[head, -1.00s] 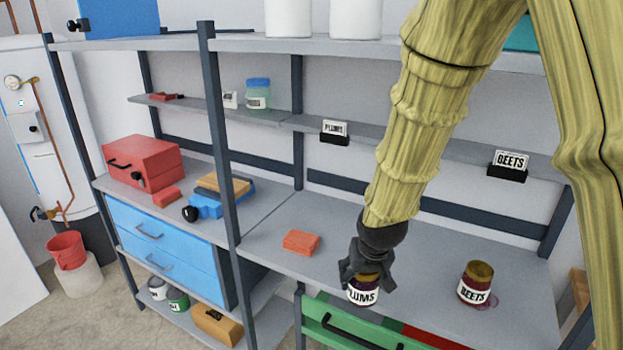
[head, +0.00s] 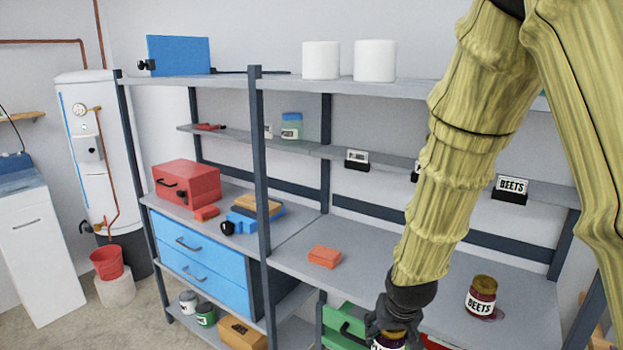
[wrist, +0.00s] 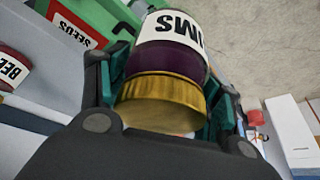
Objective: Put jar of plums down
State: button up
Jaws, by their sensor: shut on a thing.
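The jar of plums is in my gripper (head: 391,335). In the wrist view the jar (wrist: 170,62) shows its gold lid, dark purple contents and a white label, with the gripper fingers on both sides of it. In the head view only its top and a bit of label show at the bottom edge, in front of the workbench (head: 300,250). A plums label holder (head: 357,160) stands on the narrow middle shelf, and a beets label holder (head: 511,189) stands further right on it.
A beets jar (head: 481,297) stands on the right of the workbench, with a reddish stain by its base. An orange block (head: 325,257) lies left of it. A green drawer (head: 345,325) is below the bench edge. Bare bench lies between block and beets jar, behind my arm.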

jog(key=s+f, duration=0.4)
jog(key=f, duration=1.4)
jog(key=shift+d, duration=0.25)
jog(key=shift+s, duration=0.1)
jog(key=shift+s+d, duration=0.1)
jog(key=shift+d, duration=0.05)
